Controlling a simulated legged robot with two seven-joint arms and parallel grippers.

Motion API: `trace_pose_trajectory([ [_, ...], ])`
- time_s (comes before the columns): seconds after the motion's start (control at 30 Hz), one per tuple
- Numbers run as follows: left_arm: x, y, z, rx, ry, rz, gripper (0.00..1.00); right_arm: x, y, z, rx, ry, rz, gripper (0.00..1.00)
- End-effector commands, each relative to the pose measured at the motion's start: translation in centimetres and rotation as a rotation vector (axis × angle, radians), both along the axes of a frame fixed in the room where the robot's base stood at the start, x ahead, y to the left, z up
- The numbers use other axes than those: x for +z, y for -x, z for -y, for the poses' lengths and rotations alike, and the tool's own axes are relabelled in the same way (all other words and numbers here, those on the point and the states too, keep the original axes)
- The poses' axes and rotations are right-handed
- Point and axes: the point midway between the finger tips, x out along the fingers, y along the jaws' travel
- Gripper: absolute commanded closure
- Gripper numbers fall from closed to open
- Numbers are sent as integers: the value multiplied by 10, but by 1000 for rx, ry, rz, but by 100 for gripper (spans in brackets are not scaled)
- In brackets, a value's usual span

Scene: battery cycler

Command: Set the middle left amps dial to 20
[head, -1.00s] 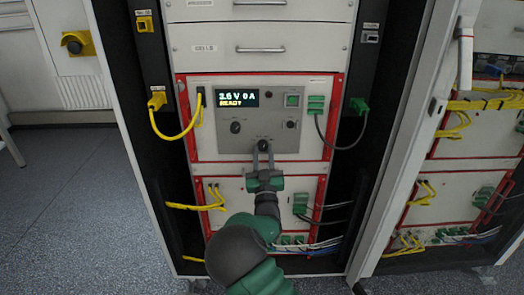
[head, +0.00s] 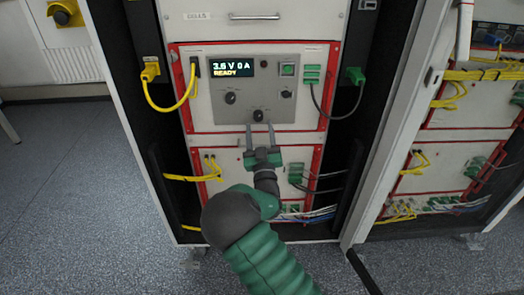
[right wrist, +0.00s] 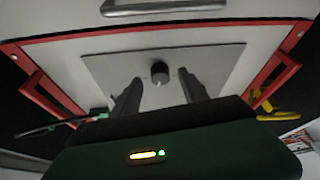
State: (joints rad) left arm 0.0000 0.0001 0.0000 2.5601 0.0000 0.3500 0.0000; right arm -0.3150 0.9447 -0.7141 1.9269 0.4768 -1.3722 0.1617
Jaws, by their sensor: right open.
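A grey control panel (head: 272,78) has a display (head: 233,69) reading "3.6 V 0 A" and "READY". A dark left dial (head: 230,97) sits below the display, with its pointer too small to read. A lower middle dial (head: 258,115) and a small right dial (head: 286,94) are also on the panel. My right gripper (head: 259,128) is open and empty just below the lower middle dial. In the right wrist view one dark dial (right wrist: 160,73) shows beyond and between the open fingers (right wrist: 160,84), apart from them. I cannot read its setting. My left gripper is not in view.
A yellow cable (head: 170,108) loops at the left and a dark cable (head: 335,116) at the right. A drawer handle (head: 254,16) is above. Cables also hang on the lower unit.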

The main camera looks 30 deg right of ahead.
Motion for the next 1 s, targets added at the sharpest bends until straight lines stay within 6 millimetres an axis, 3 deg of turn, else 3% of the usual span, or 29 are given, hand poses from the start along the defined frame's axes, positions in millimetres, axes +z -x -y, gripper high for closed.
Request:
trace_pose_trajectory([
  [0.3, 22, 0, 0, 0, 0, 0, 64, -33, 76, -40, 0, 1, -8, 49],
  [0.5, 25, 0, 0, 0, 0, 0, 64, -51, 109, -57, 0, 0, -5, 49],
  [1.0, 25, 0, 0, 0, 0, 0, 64, -55, 118, -62, 0, 1, -2, 49],
])
